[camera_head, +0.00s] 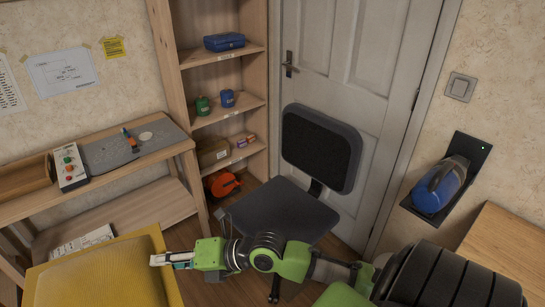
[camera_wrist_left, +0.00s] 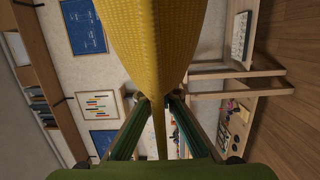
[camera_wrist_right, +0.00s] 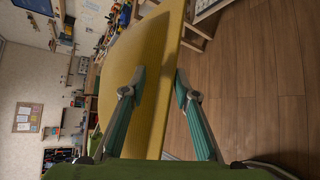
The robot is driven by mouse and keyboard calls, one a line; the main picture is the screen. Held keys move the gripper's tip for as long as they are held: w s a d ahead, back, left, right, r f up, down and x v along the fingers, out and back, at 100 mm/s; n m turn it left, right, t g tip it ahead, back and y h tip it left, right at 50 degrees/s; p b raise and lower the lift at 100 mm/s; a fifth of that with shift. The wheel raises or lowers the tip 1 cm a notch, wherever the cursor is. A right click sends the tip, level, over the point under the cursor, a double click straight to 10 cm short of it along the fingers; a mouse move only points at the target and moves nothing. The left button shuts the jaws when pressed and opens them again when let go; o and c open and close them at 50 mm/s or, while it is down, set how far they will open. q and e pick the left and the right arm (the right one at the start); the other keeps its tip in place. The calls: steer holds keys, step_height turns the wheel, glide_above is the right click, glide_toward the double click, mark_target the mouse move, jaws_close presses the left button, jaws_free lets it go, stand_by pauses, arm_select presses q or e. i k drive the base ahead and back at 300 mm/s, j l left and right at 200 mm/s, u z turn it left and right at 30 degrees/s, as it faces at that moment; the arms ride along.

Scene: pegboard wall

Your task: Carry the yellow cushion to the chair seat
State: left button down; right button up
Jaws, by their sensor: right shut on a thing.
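The yellow cushion (camera_head: 105,275) is at the lower left in the head view, held up in front of the workbench. My right gripper (camera_head: 157,260) is shut on its right edge. In the right wrist view the cushion (camera_wrist_right: 145,95) passes between the fingers. In the left wrist view the cushion (camera_wrist_left: 155,40) narrows between the fingertips of my left gripper (camera_wrist_left: 158,98), which is shut on its edge. The left gripper is hidden in the head view. The dark chair seat (camera_head: 280,212) is bare, beyond my right arm, which covers its near edge. The chair's backrest (camera_head: 320,148) stands before the door.
A workbench (camera_head: 95,185) with a control box (camera_head: 70,165) and grey mat (camera_head: 135,146) lies along the left wall. Wooden shelves (camera_head: 225,118) stand left of the chair. A white door (camera_head: 345,45) is behind it. A wooden surface (camera_head: 510,248) is at right.

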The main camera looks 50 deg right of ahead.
mark_target(278, 212)
steer(key=i+z, duration=0.25)
steer(key=i, duration=0.75)
steer(key=i+z, duration=0.2)
steer(key=z, duration=0.2)
steer(key=i+z, duration=0.45)
steer(key=z, duration=0.3)
steer(key=i+z, duration=0.15)
steer(key=z, duration=0.25)
steer(key=i+z, duration=0.15)
steer(key=z, duration=0.2)
steer(key=i+j+z, duration=0.1)
steer(key=z, duration=0.3)
steer(key=i, duration=0.05)
